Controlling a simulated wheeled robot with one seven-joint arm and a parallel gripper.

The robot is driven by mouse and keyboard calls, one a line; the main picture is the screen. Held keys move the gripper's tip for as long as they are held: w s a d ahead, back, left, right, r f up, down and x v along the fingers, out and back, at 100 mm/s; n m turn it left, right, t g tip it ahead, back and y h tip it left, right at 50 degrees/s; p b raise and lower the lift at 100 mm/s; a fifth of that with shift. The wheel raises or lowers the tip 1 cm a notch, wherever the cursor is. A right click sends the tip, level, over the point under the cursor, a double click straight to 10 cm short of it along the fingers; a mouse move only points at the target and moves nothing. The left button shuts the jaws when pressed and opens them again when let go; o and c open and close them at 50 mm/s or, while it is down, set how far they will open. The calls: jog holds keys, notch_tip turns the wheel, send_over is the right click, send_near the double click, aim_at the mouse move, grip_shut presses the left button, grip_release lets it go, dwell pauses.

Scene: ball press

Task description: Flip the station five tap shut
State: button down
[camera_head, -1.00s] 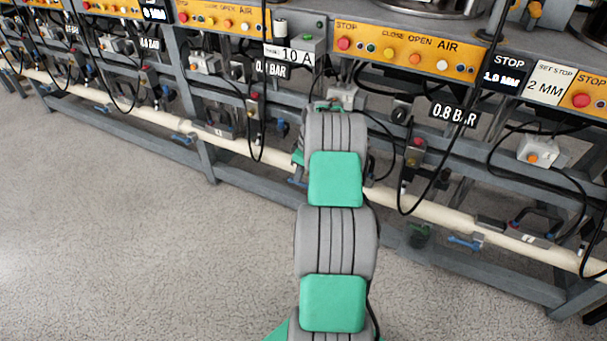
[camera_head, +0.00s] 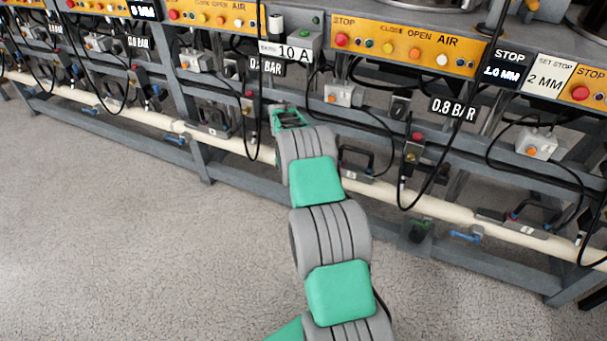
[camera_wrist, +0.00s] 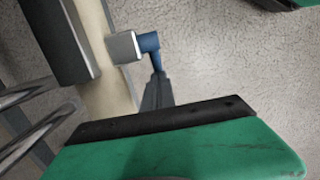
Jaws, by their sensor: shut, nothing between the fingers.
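In the wrist view a blue tap handle (camera_wrist: 150,45) sticks out from a small grey valve block (camera_wrist: 122,47) on the cream pipe (camera_wrist: 112,88). My gripper (camera_wrist: 158,79) is shut and empty, its dark fingers pointing at the handle. The fingertips overlap the handle's lower end in the picture; I cannot tell whether they touch it. In the head view the green end of my arm (camera_head: 288,117) is by the frame below the 10 A box, and the fingers and this tap are hidden. I cannot read a station number for this tap.
Other blue taps sit along the pipe, one at right (camera_head: 465,236) and one at left (camera_head: 175,139). Black cables (camera_head: 390,140) hang before the grey frame. A metal handle (camera_head: 358,160) is right of my arm. The floor (camera_head: 120,230) in front is clear.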

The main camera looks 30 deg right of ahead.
jog(key=shift+d+f, duration=0.1)
jog(key=shift+f, duration=0.05)
jog(key=shift+s+f, duration=0.15)
jog(key=shift+f, duration=0.75)
jog(key=shift+s+d+f, duration=0.3)
jog(key=shift+s+f, duration=0.05)
jog(key=shift+f, duration=0.4)
jog(key=shift+r+p, duration=0.55)
jog(key=shift+r, duration=0.3)
notch_tip(320, 180, up, 8)
jog(key=w+p, duration=0.1)
jog(key=p, duration=0.1)
jog(key=shift+f, duration=0.15)
